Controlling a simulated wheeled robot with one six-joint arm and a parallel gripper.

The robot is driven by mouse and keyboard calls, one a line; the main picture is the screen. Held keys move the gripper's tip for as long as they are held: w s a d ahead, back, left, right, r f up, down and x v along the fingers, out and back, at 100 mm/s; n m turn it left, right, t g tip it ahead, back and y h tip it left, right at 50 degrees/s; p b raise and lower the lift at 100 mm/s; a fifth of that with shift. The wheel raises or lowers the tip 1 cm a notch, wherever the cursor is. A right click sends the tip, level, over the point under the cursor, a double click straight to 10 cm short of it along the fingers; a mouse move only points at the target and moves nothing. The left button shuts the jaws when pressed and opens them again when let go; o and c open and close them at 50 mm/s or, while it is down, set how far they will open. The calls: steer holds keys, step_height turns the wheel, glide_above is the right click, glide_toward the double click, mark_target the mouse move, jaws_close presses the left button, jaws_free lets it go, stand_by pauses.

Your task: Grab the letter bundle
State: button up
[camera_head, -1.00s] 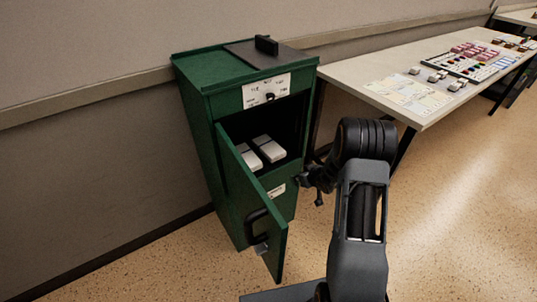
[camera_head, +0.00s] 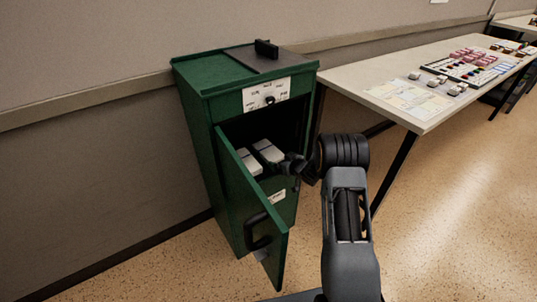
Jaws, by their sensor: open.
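Two pale bundles, which look like letter bundles, lie side by side inside a green cabinet (camera_head: 200,150). One is the left bundle (camera_head: 250,162) and the other the right bundle (camera_head: 267,150). The cabinet's door (camera_head: 254,215) stands open toward me. My gripper (camera_head: 284,165) is at the right side of the opening, just to the right of the right bundle. It is open with nothing seen in it. The fingertips are dark and small against the dark inside, so I cannot tell whether they touch the bundle.
The open door, with a black handle (camera_head: 257,230), stands left of my arm. A light table (camera_head: 350,78) with papers, a button panel (camera_head: 465,68) and small blocks stands to the right. A wall is behind the cabinet. The speckled floor (camera_head: 440,210) is clear at right.

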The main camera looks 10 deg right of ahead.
mark_target(279, 159)
steer(key=shift+b+x, duration=0.65)
steer(key=shift+x, duration=1.95)
steer(key=c, duration=0.7)
steer(key=shift+o, duration=0.2)
